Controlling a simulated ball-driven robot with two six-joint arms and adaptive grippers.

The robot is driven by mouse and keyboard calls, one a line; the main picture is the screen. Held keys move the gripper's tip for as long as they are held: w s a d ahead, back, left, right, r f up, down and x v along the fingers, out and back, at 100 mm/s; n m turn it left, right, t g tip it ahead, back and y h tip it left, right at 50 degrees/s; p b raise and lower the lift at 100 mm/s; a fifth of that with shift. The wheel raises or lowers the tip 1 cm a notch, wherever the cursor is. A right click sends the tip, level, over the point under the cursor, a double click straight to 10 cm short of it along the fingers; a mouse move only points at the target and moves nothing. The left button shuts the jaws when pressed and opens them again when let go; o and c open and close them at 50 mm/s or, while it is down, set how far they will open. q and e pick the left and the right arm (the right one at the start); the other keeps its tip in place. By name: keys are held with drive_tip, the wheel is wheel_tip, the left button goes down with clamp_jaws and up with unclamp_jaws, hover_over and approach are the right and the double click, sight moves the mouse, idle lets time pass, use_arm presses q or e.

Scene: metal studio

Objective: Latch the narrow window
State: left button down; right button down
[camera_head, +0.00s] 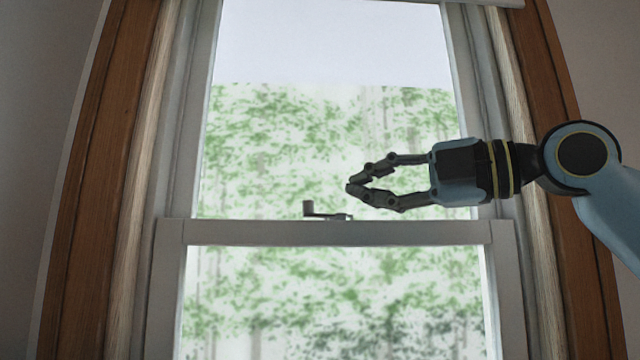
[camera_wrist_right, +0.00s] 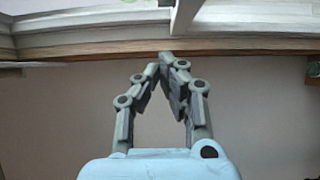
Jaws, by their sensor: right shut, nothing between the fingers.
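The narrow window (camera_head: 335,233) is a grey sash window with a meeting rail across its middle. A small dark latch (camera_head: 322,212) sits on top of the rail, with an upright knob at its left end. My right gripper (camera_head: 352,187) is shut and empty, its fingertips above and slightly right of the latch. In the head view the fingers look apart from the latch. In the right wrist view the gripper (camera_wrist_right: 162,60) also shows with its fingertips together, and I cannot make out the latch there. My left gripper is not in view.
Wooden trim (camera_head: 90,180) frames the window on the left, with matching trim (camera_head: 548,60) on the right. Plain walls lie beyond both. Blurred green trees show through the glass. The space left of the latch in front of the upper pane is clear.

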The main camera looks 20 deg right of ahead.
drive_tip(key=w+a+p, duration=0.3)
drive_tip(key=w+a, duration=0.1)
drive_tip(key=w, duration=0.4)
drive_tip(key=shift+p, duration=0.4)
drive_tip(key=shift+b+x, duration=0.9)
drive_tip(key=shift+b, duration=0.1)
drive_tip(key=shift+w+d, duration=0.1)
drive_tip(key=shift+d, duration=0.1)
